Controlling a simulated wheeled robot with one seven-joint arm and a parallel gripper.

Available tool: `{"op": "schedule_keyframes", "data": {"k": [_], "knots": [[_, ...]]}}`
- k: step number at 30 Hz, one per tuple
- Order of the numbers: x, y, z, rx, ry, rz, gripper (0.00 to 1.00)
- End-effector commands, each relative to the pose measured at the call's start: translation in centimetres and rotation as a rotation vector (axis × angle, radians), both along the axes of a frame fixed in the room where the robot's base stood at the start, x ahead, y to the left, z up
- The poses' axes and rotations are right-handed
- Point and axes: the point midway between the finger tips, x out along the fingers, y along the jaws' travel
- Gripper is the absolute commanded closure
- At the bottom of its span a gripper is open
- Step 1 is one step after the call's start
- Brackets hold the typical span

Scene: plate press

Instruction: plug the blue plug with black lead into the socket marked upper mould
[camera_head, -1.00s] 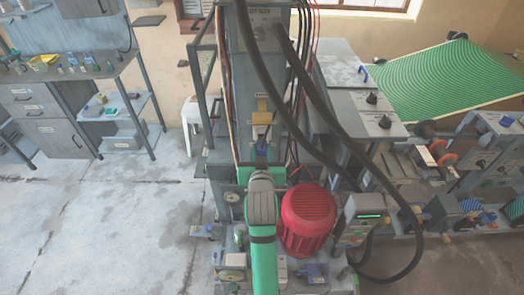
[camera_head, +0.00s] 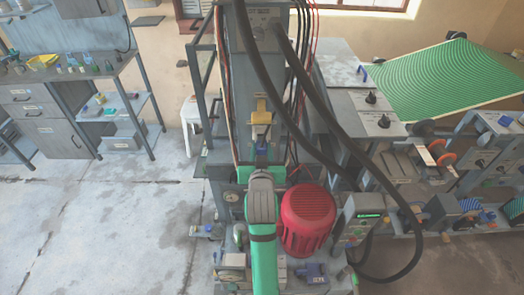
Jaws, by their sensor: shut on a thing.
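My green and grey arm (camera_head: 262,215) reaches from the bottom middle up in front of the press (camera_head: 244,120). My gripper cannot be made out, as the arm's end lies against the press and hides what is beyond it. A small blue part (camera_head: 262,149) shows just above the end of the arm, under a yellow part (camera_head: 261,106); I cannot tell whether it is the plug. The black lead and the socket marked upper mould cannot be picked out at this size.
Thick black hoses (camera_head: 345,160) loop down across the press's right side. A red motor (camera_head: 306,220) stands right of my arm, with a control box (camera_head: 362,221) beyond it. A bench (camera_head: 60,85) stands at the left. The floor (camera_head: 110,215) at left is clear.

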Motion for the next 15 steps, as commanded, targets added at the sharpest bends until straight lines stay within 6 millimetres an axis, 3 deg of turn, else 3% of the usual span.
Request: {"op": "schedule_keyframes", "data": {"k": [15], "knots": [[1.09, -0.08, -0.26, 0.001, -0.001, -0.001, 0.95]]}}
